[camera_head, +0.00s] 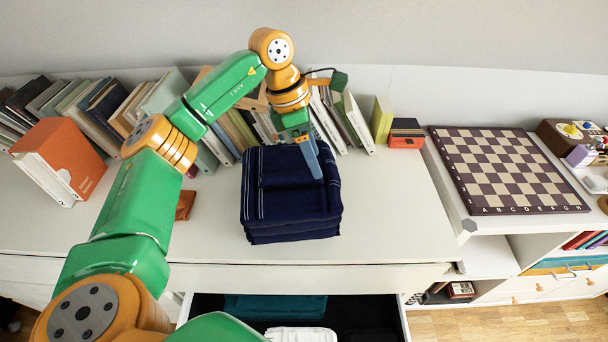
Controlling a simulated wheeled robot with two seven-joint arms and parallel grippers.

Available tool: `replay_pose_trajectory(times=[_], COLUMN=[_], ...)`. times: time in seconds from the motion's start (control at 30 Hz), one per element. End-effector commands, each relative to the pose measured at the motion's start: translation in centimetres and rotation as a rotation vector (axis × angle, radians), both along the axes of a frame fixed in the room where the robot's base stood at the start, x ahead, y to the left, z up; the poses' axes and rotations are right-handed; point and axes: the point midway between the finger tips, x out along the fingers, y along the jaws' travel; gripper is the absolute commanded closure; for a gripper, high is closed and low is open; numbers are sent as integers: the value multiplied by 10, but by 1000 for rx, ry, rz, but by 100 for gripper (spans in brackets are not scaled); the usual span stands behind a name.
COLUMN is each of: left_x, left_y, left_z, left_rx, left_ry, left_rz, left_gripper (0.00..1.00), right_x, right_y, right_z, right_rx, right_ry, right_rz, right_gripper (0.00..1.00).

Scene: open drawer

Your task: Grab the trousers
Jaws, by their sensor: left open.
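The trousers (285,200) are a folded, dark navy stack with thin pale stripes. They lie on the white cabinet top near its front edge. My left gripper (314,170) reaches over the far right part of the stack with its fingers pointing down. It is open, and one blue-grey finger shows clearly against the cloth. The other finger is hidden, and I cannot tell whether the fingers touch the cloth. My right gripper is out of view.
An open drawer (398,318) below holds teal (275,306) and white (300,334) folded cloth. Books line the wall behind, with an orange-and-white box (62,160) at left. A chessboard (505,168) lies on the right-hand unit. The cabinet top right of the trousers is clear.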

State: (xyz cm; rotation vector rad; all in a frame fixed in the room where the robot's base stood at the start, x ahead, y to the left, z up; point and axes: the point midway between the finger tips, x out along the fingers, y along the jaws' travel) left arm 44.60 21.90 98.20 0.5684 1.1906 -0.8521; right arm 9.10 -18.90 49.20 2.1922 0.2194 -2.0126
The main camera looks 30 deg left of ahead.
Motion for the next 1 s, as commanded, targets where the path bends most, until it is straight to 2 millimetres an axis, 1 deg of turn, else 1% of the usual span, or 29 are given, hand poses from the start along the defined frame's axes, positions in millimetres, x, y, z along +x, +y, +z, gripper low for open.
replay_pose_trajectory(times=[0.03, 0.1, 0.13, 0.27, 0.4, 0.5, 0.6, 0.77, 0.8, 0.87, 0.9, 0.97, 1.0], left_x=[-5, -12, -14, -16, -21, -19, -17, -17, -17, -17, -17, -17, -17], left_y=[24, 44, 47, 48, 49, 46, 45, 45, 45, 45, 45, 45, 45], left_z=[8, 12, 11, -7, -33, -50, -57, -57, -57, -57, -57, -57, -57], left_rx=[74, 135, 148, 155, 153, 152, 151, 150, 150, 149, 149, 148, 148], left_ry=[21, 50, 58, 67, 67, 65, 61, 60, 60, 59, 59, 60, 60], left_rz=[31, 56, 62, 61, 61, 60, 59, 58, 58, 58, 58, 58, 58], left_gripper=[32, 32, 32, 32, 32, 32, 32, 32, 43, 60, 70, 86, 97], right_x=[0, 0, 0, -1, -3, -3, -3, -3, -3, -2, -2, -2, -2], right_y=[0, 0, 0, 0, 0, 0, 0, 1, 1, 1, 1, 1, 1], right_z=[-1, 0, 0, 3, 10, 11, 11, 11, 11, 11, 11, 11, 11], right_rx=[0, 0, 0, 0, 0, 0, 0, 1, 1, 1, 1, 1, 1], right_ry=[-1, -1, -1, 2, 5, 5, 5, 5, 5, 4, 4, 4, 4], right_rz=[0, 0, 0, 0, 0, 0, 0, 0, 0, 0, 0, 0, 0], right_gripper=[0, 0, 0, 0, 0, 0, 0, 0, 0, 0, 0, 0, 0])
